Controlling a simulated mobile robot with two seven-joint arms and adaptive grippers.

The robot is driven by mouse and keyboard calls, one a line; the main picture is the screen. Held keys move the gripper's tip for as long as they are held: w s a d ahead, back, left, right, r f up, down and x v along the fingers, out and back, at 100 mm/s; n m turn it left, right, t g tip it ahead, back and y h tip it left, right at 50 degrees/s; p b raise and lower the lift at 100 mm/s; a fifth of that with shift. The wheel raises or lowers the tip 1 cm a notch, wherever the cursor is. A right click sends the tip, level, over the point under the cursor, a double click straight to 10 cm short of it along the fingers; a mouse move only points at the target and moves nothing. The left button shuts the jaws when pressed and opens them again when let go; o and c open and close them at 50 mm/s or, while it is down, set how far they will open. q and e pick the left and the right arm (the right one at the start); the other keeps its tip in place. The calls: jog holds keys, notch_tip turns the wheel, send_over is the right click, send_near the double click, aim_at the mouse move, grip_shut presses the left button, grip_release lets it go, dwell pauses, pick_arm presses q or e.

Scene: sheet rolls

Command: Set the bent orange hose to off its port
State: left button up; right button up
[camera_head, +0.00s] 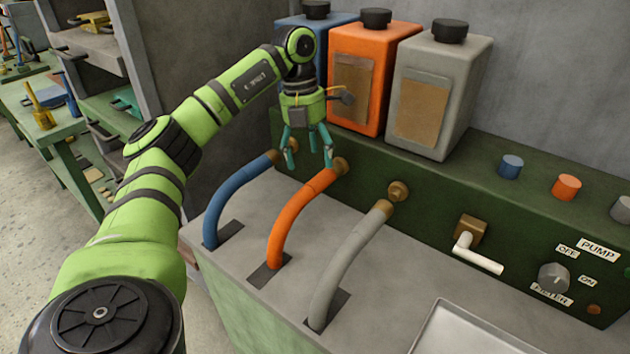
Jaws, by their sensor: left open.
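The bent orange hose (296,214) rises from a dark slot in the grey bench top and curves up to a brass port (340,165) on the green panel. Its upper end meets the port, with no gap that I can see. My left gripper (309,160) is open, fingers pointing down, just above the upper part of the orange hose and between the blue and orange hose ends. I cannot tell whether a fingertip touches the orange hose. My right gripper is not in view.
A blue hose (234,196) stands left and a grey hose (342,268) right. Blue (334,30), orange (402,45) and grey (466,55) canisters stand behind. A white-handled tap (478,256), a pump knob (553,277) and a tray (437,318) are at right.

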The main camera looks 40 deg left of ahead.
aim_at(314, 179)
pick_arm(q)
jog(key=f, duration=0.4)
jog(key=d+f, duration=0.1)
jog(key=f, duration=0.1)
grip_shut()
